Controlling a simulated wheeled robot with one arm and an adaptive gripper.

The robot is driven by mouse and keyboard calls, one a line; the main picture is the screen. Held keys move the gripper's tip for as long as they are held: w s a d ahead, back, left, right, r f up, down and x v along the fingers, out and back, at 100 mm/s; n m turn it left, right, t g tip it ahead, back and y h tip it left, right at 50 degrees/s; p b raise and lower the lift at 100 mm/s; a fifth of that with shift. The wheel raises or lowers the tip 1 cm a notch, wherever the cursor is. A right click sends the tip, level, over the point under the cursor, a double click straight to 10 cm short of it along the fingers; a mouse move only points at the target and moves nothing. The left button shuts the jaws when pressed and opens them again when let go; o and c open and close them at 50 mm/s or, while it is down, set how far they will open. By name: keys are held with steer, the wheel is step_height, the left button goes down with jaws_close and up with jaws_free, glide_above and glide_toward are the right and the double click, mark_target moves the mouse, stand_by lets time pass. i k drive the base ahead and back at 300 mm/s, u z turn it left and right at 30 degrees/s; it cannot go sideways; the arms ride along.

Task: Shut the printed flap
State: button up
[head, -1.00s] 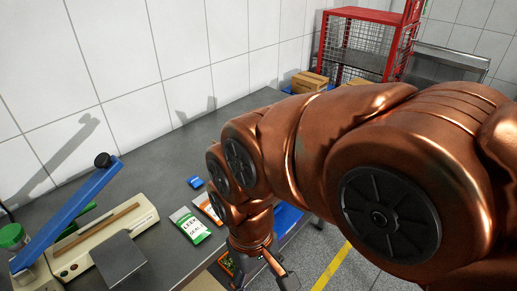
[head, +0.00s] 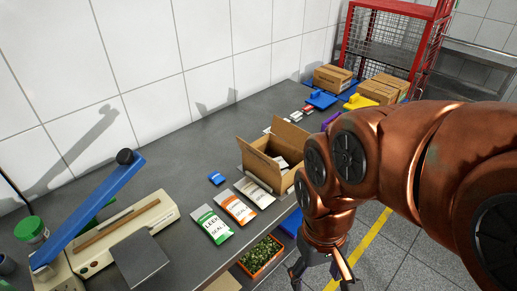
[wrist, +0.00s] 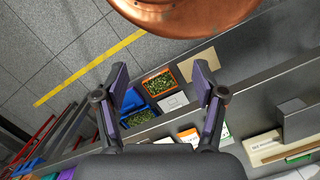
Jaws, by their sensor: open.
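An open cardboard box (head: 263,167) stands near the front edge of the grey table in the head view, with flaps raised and something pale inside. I cannot make out print on any flap, and part of the box's right side is close to or behind my arm. My gripper (head: 322,272) hangs past the table's front edge, to the right of and nearer than the box, apart from it. In the wrist view my gripper (wrist: 160,85) has its two fingers wide apart with nothing between them. I cannot make out the box in the wrist view.
Seed packets (head: 211,225) and a small blue item (head: 217,178) lie left of the box. A sealer with a raised blue arm (head: 92,208) stands at left. Closed cartons (head: 333,78) and a red cage (head: 395,40) are behind. A crate of greenery (head: 262,256) sits below the table edge.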

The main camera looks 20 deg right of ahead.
mark_target(269, 163)
steer(key=u, duration=0.05)
steer(key=k, duration=0.45)
steer(key=u, duration=0.4)
steer(key=i, duration=0.9)
steer(key=u, duration=0.5)
